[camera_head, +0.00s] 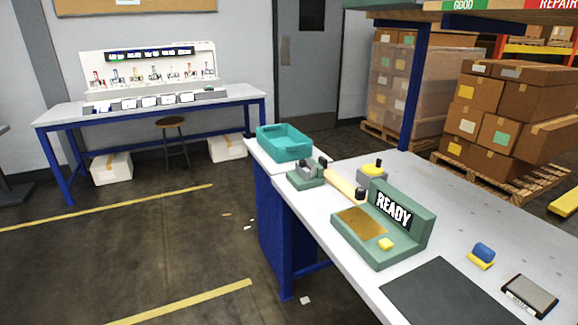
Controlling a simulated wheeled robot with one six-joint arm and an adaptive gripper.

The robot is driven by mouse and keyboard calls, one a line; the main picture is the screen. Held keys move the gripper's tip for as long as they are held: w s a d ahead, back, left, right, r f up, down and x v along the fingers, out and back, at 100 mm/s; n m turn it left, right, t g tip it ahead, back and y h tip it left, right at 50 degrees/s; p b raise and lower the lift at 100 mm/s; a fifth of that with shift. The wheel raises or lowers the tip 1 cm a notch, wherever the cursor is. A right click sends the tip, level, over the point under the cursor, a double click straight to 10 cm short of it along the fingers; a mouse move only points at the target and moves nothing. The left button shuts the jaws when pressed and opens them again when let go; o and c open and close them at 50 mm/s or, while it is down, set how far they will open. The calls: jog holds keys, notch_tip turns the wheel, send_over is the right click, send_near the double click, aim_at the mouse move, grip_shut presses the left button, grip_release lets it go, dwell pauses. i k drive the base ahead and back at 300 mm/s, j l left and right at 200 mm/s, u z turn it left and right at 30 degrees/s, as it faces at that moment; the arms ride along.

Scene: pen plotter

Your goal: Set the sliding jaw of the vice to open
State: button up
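A small vice (306,176) with a green base and grey jaws stands near the left end of the white workbench (460,210). A dark knob or handle end shows at its right side. The vice is small in this view, and I cannot tell how far its sliding jaw stands from the other jaw. My gripper is not in view.
Next to the vice are a teal bin (284,143), a beige roller-like cylinder (345,187) with dark ends, and a grey block with a yellow top (374,172). A green READY device (385,225), dark mat (445,293), blue-yellow piece (482,256) and grey box (529,296) follow.

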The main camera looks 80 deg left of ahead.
aim_at(300, 166)
jog(key=u, duration=2.65)
jog(key=i+j+z, duration=0.1)
jog(key=i+j, duration=0.5)
jog(key=i+j+z, duration=0.15)
jog(key=i+j, duration=0.5)
jog(key=i+j+z, duration=0.1)
jog(key=i+j, duration=0.45)
jog(key=j, duration=0.2)
